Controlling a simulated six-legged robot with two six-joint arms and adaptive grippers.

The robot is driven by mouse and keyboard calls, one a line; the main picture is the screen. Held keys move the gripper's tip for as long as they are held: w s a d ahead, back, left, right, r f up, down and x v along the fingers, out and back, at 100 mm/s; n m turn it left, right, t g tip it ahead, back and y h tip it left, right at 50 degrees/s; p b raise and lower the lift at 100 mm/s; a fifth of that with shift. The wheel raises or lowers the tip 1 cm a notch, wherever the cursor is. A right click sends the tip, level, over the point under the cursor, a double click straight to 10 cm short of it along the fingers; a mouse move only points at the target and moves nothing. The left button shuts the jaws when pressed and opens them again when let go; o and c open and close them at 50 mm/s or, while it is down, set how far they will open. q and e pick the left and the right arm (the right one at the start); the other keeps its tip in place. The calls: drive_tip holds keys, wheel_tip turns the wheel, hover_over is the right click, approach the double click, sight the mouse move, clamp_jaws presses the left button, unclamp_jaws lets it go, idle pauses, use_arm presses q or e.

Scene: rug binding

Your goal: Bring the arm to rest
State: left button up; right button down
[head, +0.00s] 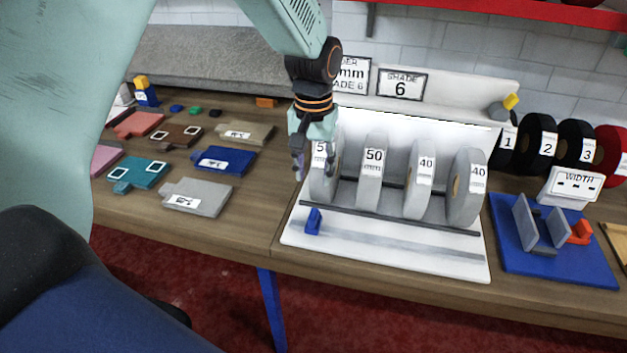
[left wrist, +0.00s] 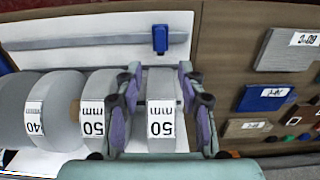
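My left gripper (head: 304,160) is over the left end of the roll rack. In the left wrist view its purple-padded fingers (left wrist: 163,108) are spread, one on each side of a grey roll (left wrist: 162,88) labelled 50 mm. Narrow gaps show between the fingers and the roll. This leftmost roll (head: 323,178) stands upright in the white rack (head: 390,255), its label partly covered by my gripper. I cannot tell how deep the fingers reach beside it. My right gripper is in neither view.
Another 50 roll (head: 369,180) and two 40 rolls (head: 417,190) stand to the right. A blue slider (head: 313,221) sits at the rack's front left. Labelled swatches (head: 198,197) lie left. A blue fixture base (head: 560,262) and numbered black and red rolls (head: 537,138) are right.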

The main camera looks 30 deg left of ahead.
use_arm(q)
drive_tip(key=shift+d+r, duration=0.1)
idle(0.4)
drive_tip(key=shift+m, duration=0.3)
drive_tip(key=s+f+b, duration=0.1)
drive_tip(key=s+f, duration=0.1)
drive_tip(key=f, duration=0.3)
drive_tip(key=s+d+f+b, duration=0.1)
drive_tip(key=s+f+b, duration=0.1)
drive_tip(key=f, duration=0.4)
drive_tip(key=s+f+b, duration=0.1)
drive_tip(key=s+f, duration=0.1)
drive_tip(key=f, duration=0.3)
drive_tip(key=shift+s+d+f+b, duration=0.15)
drive_tip(key=shift+d+b, duration=0.15)
drive_tip(key=shift+b, duration=0.1)
drive_tip(key=s+d+f+m+b, duration=0.1)
drive_tip(key=s+f+b, duration=1)
drive_tip(key=s+f, duration=1.2)
drive_tip(key=s, duration=0.4)
drive_tip(key=shift+d+f+m, duration=0.25)
drive_tip(key=shift+m, duration=0.05)
